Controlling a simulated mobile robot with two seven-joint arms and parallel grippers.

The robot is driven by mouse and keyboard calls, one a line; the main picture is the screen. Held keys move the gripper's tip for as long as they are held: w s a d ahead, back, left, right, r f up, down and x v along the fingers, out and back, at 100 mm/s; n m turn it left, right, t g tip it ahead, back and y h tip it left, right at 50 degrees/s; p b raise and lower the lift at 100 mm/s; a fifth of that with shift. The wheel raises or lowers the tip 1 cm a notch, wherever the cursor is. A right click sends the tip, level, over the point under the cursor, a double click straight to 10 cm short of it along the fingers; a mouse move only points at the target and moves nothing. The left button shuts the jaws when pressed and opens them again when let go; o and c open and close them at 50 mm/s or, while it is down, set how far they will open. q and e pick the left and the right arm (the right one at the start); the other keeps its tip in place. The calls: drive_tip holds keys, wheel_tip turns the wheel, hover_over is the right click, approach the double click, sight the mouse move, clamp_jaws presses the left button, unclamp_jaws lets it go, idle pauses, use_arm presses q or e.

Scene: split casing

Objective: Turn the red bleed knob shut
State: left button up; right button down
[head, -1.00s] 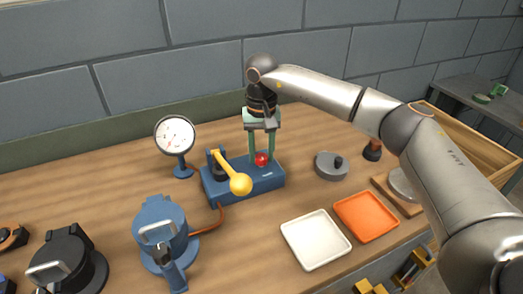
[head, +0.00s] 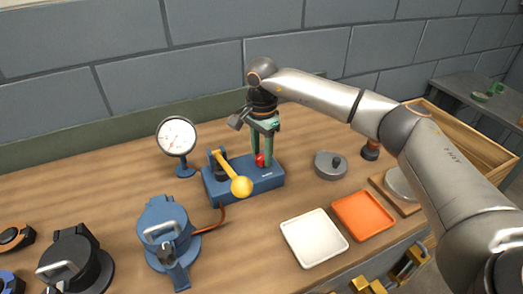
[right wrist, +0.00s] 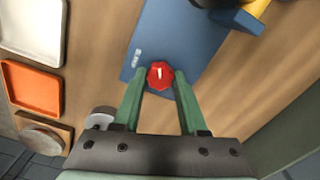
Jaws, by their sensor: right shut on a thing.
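The red bleed knob (head: 260,161) stands on the right part of the blue pump base (head: 218,192). My right gripper (head: 263,163) reaches down from above with its green fingers on either side of the knob. In the right wrist view the knob (right wrist: 160,75) sits between the two fingertips (right wrist: 161,77), which are shut on it. A pale mark shows on the knob's top. My left gripper is out of view.
A yellow-knobbed lever (head: 240,186) leans forward beside the knob. A dial gauge (head: 176,137) stands to the left, a blue casing (head: 160,225) in front. A white tray (head: 314,238), an orange tray (head: 363,216) and a grey lidded disc (head: 330,165) are to the right.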

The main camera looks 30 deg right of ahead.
drive_tip(key=m+p, duration=0.1)
drive_tip(key=m, duration=0.5)
drive_tip(key=shift+d+r+m, duration=0.1)
drive_tip(key=shift+m, duration=0.2)
drive_tip(key=m+p, duration=0.1)
drive_tip(key=m, duration=0.4)
drive_tip(key=m+p, duration=0.1)
drive_tip(key=m, duration=0.5)
drive_tip(key=shift+m, duration=0.4)
drive_tip(key=m+p, duration=0.1)
drive_tip(key=m, duration=0.4)
drive_tip(key=shift+c, duration=2.2)
unclamp_jaws()
